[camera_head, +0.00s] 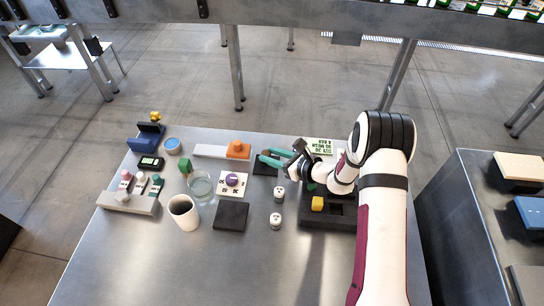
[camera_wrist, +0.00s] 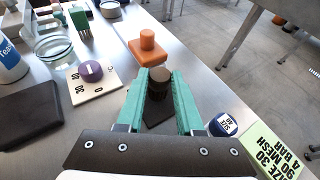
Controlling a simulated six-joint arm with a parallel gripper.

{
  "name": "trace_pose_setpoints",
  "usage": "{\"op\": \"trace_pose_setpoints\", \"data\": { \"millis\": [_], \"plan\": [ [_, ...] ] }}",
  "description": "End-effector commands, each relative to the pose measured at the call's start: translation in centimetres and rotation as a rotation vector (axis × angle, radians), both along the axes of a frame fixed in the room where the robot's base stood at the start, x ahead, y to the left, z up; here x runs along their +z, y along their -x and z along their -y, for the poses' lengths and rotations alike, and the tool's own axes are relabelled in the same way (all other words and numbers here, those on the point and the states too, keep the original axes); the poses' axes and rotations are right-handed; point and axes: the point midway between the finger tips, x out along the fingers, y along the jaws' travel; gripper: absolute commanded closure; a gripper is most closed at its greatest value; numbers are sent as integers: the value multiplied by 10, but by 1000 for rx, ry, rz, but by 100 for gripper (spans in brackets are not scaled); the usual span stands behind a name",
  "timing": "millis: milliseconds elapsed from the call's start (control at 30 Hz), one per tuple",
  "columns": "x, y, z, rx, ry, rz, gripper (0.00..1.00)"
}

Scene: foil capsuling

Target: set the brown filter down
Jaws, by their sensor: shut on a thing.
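The brown filter (camera_wrist: 159,80), a small dark brown cylinder, is between the tips of my gripper's green fingers in the wrist view. My gripper (camera_wrist: 160,88) is shut on it. In the head view my gripper (camera_head: 264,157) is over the back middle of the table, and I cannot make out the filter there. A black square pad (camera_wrist: 158,113) lies below the fingers; it also shows in the head view (camera_head: 262,169). I cannot tell whether the filter touches the pad.
An orange knobbed block (camera_wrist: 147,48) stands just beyond the filter. A white dial card with a purple knob (camera_wrist: 91,72) is to the left. A blue-lidded jar (camera_wrist: 222,125) and a green sign (camera_wrist: 270,148) are to the right. A glass jar (camera_head: 200,186) and white mug (camera_head: 184,213) stand left.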

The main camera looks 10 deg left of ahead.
Motion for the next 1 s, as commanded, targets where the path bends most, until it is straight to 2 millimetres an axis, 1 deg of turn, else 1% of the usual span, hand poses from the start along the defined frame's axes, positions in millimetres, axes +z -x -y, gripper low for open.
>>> {"op": "trace_pose_setpoints", "data": {
  "millis": [33,67,367,400,533,567,867,933,1000],
  "plan": [
    [-6,0,0,0,0,-1,100],
    [-8,0,0,0,0,-1,100],
    [-9,0,1,0,1,1,100],
    [-10,0,1,0,1,1,61],
    [-9,0,1,0,1,1,37],
    [-9,0,1,0,1,1,34],
    [-7,0,1,0,1,1,34],
    [-4,3,7,-1,1,1,34],
    [1,9,17,-3,1,1,34]
  ]
}}
